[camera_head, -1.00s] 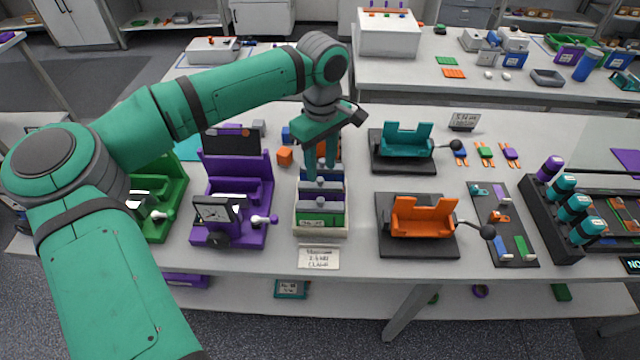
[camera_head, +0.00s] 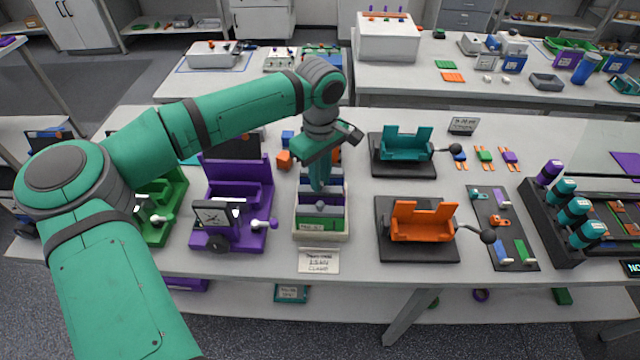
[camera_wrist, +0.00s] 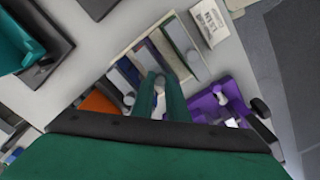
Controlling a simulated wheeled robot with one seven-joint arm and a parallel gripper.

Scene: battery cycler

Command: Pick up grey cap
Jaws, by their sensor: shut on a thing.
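My gripper (camera_head: 318,186) points down over the small white box (camera_head: 322,238) near the middle of the table. In the wrist view the fingers of my gripper (camera_wrist: 160,80) are closed around a small pale grey piece (camera_wrist: 159,89), which appears to be a grey cap. Its lower part is hidden, so I cannot tell if it still touches what is below. The box holds upright green, purple and blue slabs. Another grey knob (camera_head: 321,206) shows just in front of the fingers in the head view.
A purple fixture (camera_head: 232,170) stands left of the box. A teal fixture (camera_head: 406,142) and an orange fixture (camera_head: 424,219) with ball-ended levers stand to the right. An orange cube (camera_head: 284,160) lies behind the box. A label card (camera_head: 319,261) sits in front.

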